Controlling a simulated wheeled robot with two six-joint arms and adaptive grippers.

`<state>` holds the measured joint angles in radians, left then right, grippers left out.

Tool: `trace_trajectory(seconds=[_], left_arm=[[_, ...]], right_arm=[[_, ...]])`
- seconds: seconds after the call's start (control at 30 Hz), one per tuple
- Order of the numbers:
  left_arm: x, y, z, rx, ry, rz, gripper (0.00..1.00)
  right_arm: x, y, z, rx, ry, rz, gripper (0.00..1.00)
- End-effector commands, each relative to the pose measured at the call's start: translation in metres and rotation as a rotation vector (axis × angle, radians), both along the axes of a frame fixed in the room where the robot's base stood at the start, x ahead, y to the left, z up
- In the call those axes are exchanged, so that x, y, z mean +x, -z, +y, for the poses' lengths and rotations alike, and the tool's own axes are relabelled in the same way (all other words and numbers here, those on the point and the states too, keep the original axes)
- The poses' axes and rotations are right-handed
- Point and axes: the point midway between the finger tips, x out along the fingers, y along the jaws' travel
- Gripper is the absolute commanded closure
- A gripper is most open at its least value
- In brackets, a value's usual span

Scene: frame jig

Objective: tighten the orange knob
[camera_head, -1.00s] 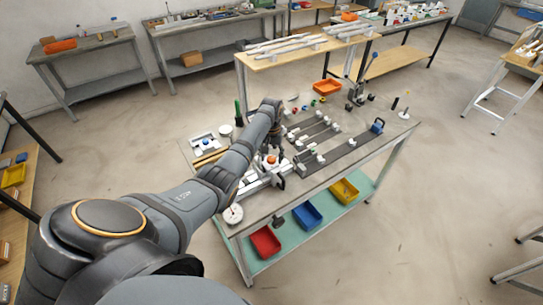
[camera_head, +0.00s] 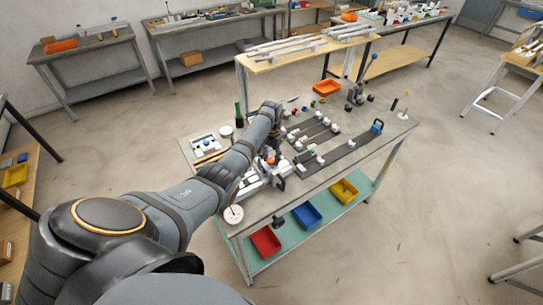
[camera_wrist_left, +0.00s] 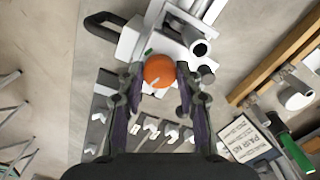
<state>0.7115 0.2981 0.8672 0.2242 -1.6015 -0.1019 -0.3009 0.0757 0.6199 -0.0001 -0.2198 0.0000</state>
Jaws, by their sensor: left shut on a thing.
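The orange knob (camera_wrist_left: 158,71) is round and sits on the white and grey jig (camera_wrist_left: 186,30) in the left wrist view. It also shows as a small orange spot (camera_head: 270,160) in the head view, close to the jig on the table. My left gripper (camera_wrist_left: 158,82) is shut on the knob, with a fingertip at each side of it. In the head view my left arm reaches over the table and the fingers are mostly hidden behind the wrist. My right gripper is in neither view.
The table (camera_head: 345,183) carries dark rails with white blocks. A white dial (camera_head: 233,215) lies at its near left corner. Red (camera_head: 265,241), blue (camera_head: 307,215) and yellow (camera_head: 344,191) bins stand on the shelf below. A labelled card (camera_wrist_left: 246,137) lies beside the jig.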

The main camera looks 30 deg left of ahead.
Motion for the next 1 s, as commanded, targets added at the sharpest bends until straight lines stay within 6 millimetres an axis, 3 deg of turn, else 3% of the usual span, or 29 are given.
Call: trace_trajectory(seconds=[0.4, 1.0], left_arm=[[0.001, -0.003, 0.000, 0.001, 0.393, -0.003, 0.97], [0.002, -0.002, 0.000, 0.002, 0.963, -0.005, 0.97]], right_arm=[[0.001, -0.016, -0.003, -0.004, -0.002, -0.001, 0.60], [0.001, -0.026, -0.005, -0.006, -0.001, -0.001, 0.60]])
